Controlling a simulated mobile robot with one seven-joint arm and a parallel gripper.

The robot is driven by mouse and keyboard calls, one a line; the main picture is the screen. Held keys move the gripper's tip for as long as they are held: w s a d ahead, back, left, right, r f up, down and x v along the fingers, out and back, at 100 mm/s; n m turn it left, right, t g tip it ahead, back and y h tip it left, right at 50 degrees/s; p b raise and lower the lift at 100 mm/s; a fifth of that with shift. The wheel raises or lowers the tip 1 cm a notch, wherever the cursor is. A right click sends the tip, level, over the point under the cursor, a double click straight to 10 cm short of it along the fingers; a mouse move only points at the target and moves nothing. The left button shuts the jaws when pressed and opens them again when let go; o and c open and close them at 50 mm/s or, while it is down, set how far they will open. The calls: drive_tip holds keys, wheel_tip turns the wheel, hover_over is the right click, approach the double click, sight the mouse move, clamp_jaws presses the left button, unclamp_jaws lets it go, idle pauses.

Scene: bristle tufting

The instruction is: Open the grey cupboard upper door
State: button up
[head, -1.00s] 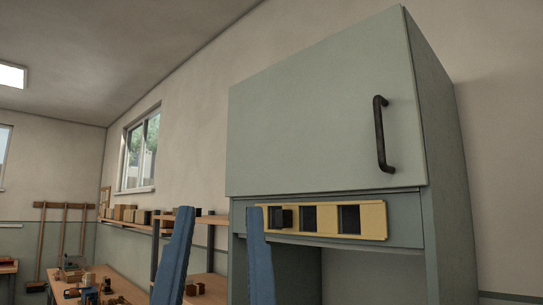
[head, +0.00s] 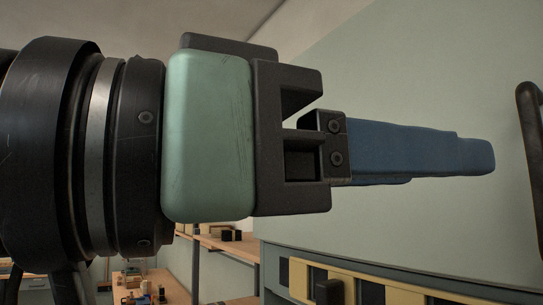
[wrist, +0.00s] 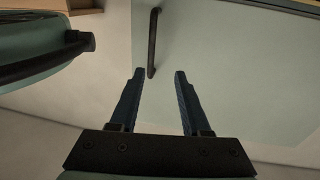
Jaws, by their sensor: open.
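The grey cupboard's upper door (head: 440,90) fills the right of the head view as a pale grey-green panel, and it looks shut. Its black bar handle (head: 530,125) stands at the right edge of the head view, partly cut off. My gripper (head: 490,157) reaches rightward with its blue fingers pointing at the handle, a little short of it in the picture. In the wrist view my gripper (wrist: 159,73) is open, with an empty gap between the two blue fingers. The handle (wrist: 153,42) shows just beyond the fingertips, nearer the left finger. I see no clear contact.
A yellow panel with dark square openings (head: 340,285) runs below the door. A wooden shelf with small blocks (head: 225,240) and a workbench (head: 150,288) lie behind at lower left. In the wrist view, a dark rounded object (wrist: 45,65) sits at upper left.

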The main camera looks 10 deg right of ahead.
sight(534, 168)
drive_tip(key=shift+m+g, duration=0.3)
drive_tip(key=shift+g, duration=0.2)
drive_tip(key=d+p, duration=0.1)
drive_tip(key=d, duration=0.3)
drive_tip(key=w+d+p, duration=0.1)
drive_tip(key=d+p, duration=0.1)
drive_tip(key=d, duration=0.2)
drive_tip(key=d+p, duration=0.2)
drive_tip(key=d, duration=0.2)
drive_tip(key=shift+w+d+r, duration=0.1)
drive_tip(key=shift+w+d, duration=0.1)
drive_tip(key=shift+d, duration=0.2)
clamp_jaws()
idle(0.4)
